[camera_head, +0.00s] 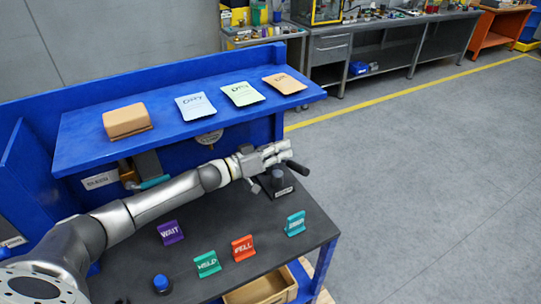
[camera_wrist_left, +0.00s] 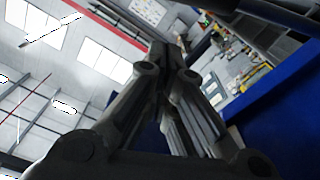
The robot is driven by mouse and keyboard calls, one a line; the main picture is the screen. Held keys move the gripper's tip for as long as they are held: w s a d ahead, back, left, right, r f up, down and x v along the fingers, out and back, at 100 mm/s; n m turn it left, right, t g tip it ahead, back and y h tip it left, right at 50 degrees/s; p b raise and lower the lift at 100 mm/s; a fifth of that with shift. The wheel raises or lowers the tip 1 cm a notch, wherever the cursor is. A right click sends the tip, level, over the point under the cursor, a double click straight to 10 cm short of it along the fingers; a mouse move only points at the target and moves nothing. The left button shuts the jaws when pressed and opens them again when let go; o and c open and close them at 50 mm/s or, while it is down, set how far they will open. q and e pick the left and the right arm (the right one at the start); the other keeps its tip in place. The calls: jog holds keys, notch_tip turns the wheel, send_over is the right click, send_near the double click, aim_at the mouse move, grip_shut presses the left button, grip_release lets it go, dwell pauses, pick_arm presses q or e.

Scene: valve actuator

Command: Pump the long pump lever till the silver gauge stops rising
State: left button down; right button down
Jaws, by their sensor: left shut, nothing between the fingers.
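My left gripper (camera_head: 285,150) reaches over the right part of the bench, its fingers closed and empty. In the left wrist view the two dark fingers (camera_wrist_left: 167,58) meet at their tips. A dark lever handle (camera_head: 298,169) sticks out just below and right of the fingers; whether they touch it cannot be told. It belongs to a small dark pump unit (camera_head: 279,182) with a label, partly hidden by the gripper. A round silver gauge (camera_head: 209,137) sits under the shelf, its top cut off by the shelf edge and its reading too small to make out. My right gripper is not in view.
A blue shelf (camera_head: 85,140) with a tan box (camera_head: 126,121) and several packets overhangs the bench. Purple (camera_head: 171,232), green (camera_head: 207,264), red (camera_head: 243,247) and teal (camera_head: 295,223) signs stand on the dark benchtop (camera_head: 195,288), near a blue button (camera_head: 161,283). Open floor lies right.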

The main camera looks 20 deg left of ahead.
pick_arm(q)
jog(key=shift+s+d+f+b, duration=0.1)
jog(key=shift+d+f+b, duration=0.25)
jog(key=shift+f, duration=0.3)
jog(key=shift+s+d+f+b, duration=0.1)
jog(key=shift+d+f+b, duration=0.15)
jog(key=shift+f+b, duration=0.3)
jog(key=shift+f, duration=0.1)
jog(key=s+d+f+m+b, duration=0.2)
jog(key=f+b, duration=0.4)
jog(key=f, duration=0.4)
jog(key=shift+s+d+f+m, duration=0.2)
jog(key=shift+d+m, duration=0.3)
jog(key=shift+m, duration=0.7)
